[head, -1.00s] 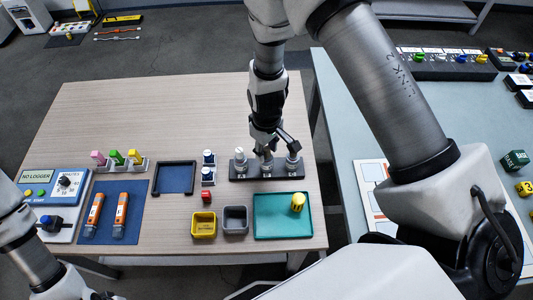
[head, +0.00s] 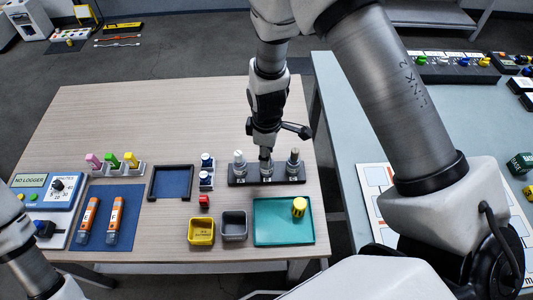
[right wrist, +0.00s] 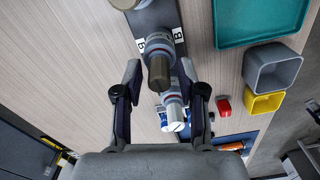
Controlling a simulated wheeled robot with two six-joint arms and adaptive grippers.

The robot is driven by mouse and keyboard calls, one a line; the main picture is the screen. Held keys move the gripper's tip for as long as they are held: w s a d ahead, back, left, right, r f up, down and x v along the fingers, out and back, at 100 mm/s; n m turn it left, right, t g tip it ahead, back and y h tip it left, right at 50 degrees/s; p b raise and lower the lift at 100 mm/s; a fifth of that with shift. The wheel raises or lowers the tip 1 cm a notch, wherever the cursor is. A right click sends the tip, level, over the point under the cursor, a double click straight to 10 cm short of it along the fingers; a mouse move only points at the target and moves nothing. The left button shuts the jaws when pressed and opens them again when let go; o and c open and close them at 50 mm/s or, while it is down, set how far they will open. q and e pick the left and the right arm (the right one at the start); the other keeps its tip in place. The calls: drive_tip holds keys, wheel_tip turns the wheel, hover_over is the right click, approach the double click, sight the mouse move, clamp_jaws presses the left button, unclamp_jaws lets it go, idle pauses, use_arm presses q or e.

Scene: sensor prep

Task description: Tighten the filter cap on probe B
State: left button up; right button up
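A dark rack (head: 252,180) on the wooden table holds three upright probes. The left probe (head: 239,160) has a white cap and the right probe (head: 294,158) a brownish cap. The middle probe (head: 266,169) stands under my right gripper (head: 268,141), which hides its top. In the right wrist view, my right gripper (right wrist: 161,72) is open, its fingers on both sides of a dark brown cap (right wrist: 158,74), with gaps visible.
A teal tray (head: 285,232) with a yellow part (head: 299,207), a grey bin (head: 234,226) and a yellow bin (head: 201,231) stand in front of the rack.

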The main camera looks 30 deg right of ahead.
drive_tip(key=c, duration=0.6)
drive_tip(key=shift+c, duration=0.2)
drive_tip(key=shift+r+m+p, duration=0.15)
drive_tip(key=shift+m+p, duration=0.65)
drive_tip(key=shift+m, duration=0.1)
drive_tip(key=m+p, duration=0.1)
drive_tip(key=m, duration=0.1)
drive_tip(key=shift+m+p, duration=0.3)
drive_tip(key=o, duration=0.6)
drive_tip(key=shift+o, duration=0.2)
